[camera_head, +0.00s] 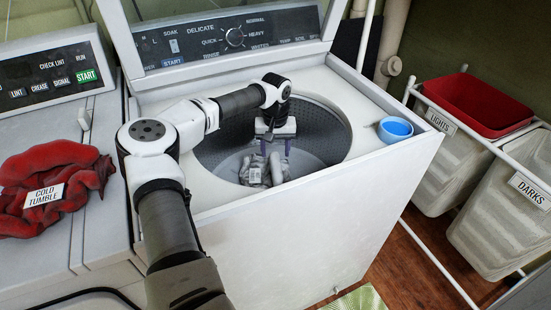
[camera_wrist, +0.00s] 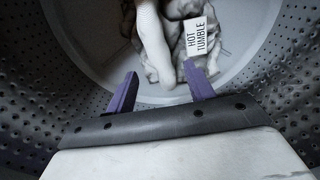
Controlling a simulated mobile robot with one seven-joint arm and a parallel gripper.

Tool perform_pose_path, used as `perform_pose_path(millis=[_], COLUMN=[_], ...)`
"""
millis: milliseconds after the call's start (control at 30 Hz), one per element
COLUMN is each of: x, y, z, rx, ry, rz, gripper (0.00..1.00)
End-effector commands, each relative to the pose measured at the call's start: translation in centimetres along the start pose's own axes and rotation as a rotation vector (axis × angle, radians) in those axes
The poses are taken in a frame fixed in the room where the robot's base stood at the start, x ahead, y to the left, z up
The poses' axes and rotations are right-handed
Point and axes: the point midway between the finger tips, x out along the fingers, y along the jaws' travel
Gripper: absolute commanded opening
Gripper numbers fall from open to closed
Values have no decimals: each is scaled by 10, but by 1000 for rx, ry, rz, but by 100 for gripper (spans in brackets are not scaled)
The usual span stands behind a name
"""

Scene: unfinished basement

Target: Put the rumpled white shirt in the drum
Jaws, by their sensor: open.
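The rumpled white shirt (camera_wrist: 172,72) lies in the bottom of the washer drum (camera_head: 320,135), beside the pale central post (camera_wrist: 153,45). Its tag reads "HOT TUMBLE" in the wrist view. The shirt also shows in the head view (camera_head: 262,172), below my gripper (camera_head: 270,153). My gripper points down inside the drum; its two purple fingers (camera_wrist: 163,92) are spread apart with nothing held between them. The shirt lies just beyond the fingertips. I cannot tell whether a finger touches it.
The perforated drum wall (camera_wrist: 285,95) surrounds my gripper closely. A blue cup (camera_head: 395,129) stands on the washer's right corner. A red cloth (camera_head: 52,190) tagged "COLD TUMBLE" lies on the machine at left. Hampers (camera_head: 508,205) labelled "LIGHTS" and "DARKS" stand at right.

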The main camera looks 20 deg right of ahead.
Motion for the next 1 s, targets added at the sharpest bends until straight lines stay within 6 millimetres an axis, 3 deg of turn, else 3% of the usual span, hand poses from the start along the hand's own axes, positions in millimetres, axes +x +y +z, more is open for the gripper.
perform_pose_path(millis=[200, 400, 1000], x=[-48, -76, -85], y=[0, 0, 0], z=[-1, 0, 0], rx=[0, 0, 1], ry=[3, 2, 0], rz=[-1, 0, 0], gripper=[53, 53, 53])
